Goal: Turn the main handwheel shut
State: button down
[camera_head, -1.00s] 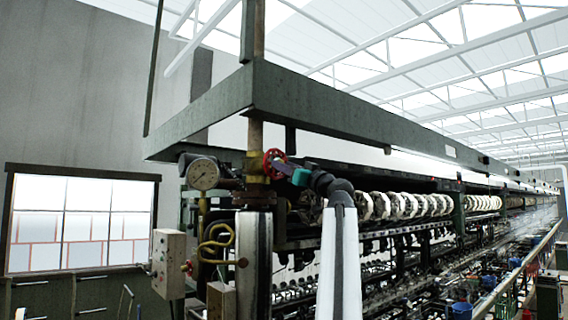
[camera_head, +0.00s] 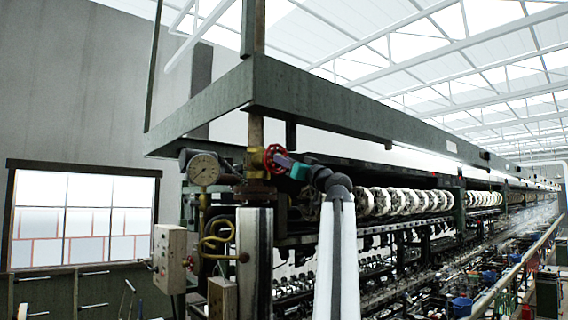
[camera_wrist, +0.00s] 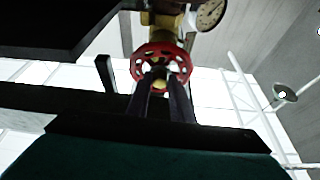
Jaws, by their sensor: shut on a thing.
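The main handwheel is a red spoked wheel (camera_head: 275,157) on a brass valve on the vertical pipe, below the green overhead beam. In the wrist view the red wheel (camera_wrist: 160,52) faces me, with a yellow hub in its middle. My gripper (camera_head: 286,163) reaches it from the right. In the wrist view the two dark fingers of my gripper (camera_wrist: 161,85) lie across the lower part of the wheel, one on each side of the hub. They are shut on the wheel. The fingertips partly hide its spokes and lower rim.
A round pressure gauge (camera_head: 204,169) sits just left of the valve. A green beam (camera_head: 300,100) runs overhead close above. A curled brass pipe (camera_head: 217,238) and a grey control box (camera_head: 170,258) are below left. A row of white reels (camera_head: 400,200) extends behind my arm.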

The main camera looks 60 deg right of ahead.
jog(key=shift+a+m+g+h, duration=0.15)
jog(key=shift+m+h, duration=0.25)
jog(key=shift+m, duration=0.35)
jog(key=shift+a+m+g+h, duration=0.15)
jog(key=shift+m+h, duration=0.25)
jog(key=shift+m, duration=0.35)
jog(key=shift+d+m, duration=0.15)
jog(key=shift+m, duration=0.25)
jog(key=c, duration=1.6)
grip_release()
jog(key=shift+o, duration=0.2)
jog(key=b+v, duration=0.5)
jog(key=v, duration=0.8)
jog(key=shift+s+a, duration=0.25)
jog(key=shift+s, duration=0.05)
